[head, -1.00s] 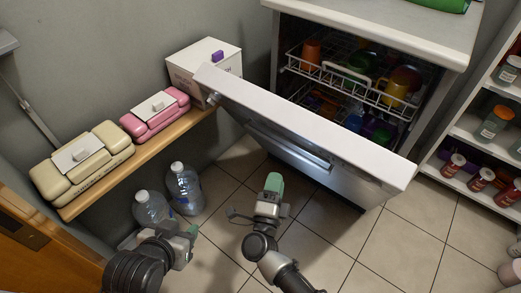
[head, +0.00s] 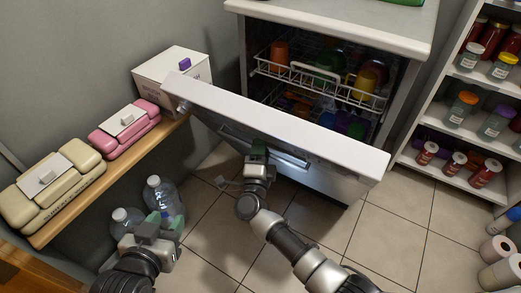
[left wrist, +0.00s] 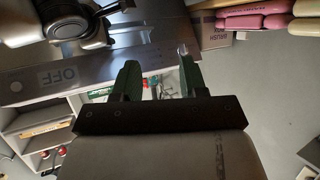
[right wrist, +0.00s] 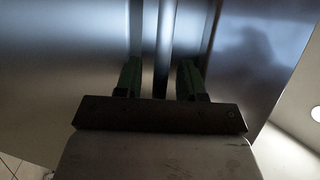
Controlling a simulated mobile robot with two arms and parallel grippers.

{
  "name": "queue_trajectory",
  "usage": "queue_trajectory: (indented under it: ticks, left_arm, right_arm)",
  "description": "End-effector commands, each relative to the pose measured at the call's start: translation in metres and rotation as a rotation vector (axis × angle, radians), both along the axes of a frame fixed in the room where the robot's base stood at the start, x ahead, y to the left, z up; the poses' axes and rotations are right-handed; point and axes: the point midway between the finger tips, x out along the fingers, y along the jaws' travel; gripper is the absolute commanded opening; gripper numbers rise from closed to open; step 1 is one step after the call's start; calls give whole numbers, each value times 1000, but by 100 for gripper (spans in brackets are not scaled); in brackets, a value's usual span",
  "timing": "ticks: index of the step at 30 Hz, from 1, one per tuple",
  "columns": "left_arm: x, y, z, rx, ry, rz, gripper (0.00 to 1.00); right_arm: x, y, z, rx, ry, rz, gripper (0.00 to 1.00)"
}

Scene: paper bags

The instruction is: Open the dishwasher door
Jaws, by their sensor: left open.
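The dishwasher door (head: 275,120) is partly open in the head view, tilted outward with its pale top edge up. Its metal handle (head: 290,160) is on the front face, partly hidden by my right gripper (head: 257,152). In the right wrist view, the handle bar (right wrist: 164,60) runs between the two green fingers (right wrist: 160,80), with a gap visible beside it; the jaws look open, and I cannot tell if they touch it. My left gripper (head: 160,226) is open and empty, left of the door near the bottles. The left wrist view shows its fingers apart (left wrist: 158,80).
Dish racks (head: 320,75) with colored cups are inside the dishwasher. Two water bottles (head: 164,196) stand on the floor at left. A wooden shelf (head: 110,180) bears cases and a white box (head: 172,75). A jar shelf (head: 440,140) stands right. Tiled floor is free at right.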

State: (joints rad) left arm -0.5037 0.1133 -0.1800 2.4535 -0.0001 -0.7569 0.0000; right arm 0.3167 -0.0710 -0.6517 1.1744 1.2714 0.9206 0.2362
Motion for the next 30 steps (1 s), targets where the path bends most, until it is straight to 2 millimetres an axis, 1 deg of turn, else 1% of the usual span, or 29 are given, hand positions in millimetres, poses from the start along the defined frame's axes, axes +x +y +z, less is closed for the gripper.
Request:
queue_trajectory:
  ticks: [1,6,9,17,19,23,27,30]
  left_arm:
    - [0,0,0,0,0,0,43]
    - [0,0,0,0,1,0,43]
    - [0,0,0,0,1,0,43]
    - [0,0,-1,0,1,0,43]
    - [2,-1,2,-8,-33,-1,43]
    - [12,-7,18,-43,-177,-11,43]
    - [18,-13,42,-91,-366,-24,43]
    - [19,-16,59,-125,-500,-32,43]
  right_arm:
    - [0,0,0,0,0,0,39]
    - [0,0,0,0,0,0,13]
    - [0,0,0,0,0,0,0]
    - [-1,0,-1,-1,0,1,0]
    - [-2,2,-4,-3,-2,1,0]
    - [-8,6,-12,-11,-11,1,0]
    - [-15,11,-20,-26,-28,1,0]
    - [-21,15,-25,-36,-40,0,0]
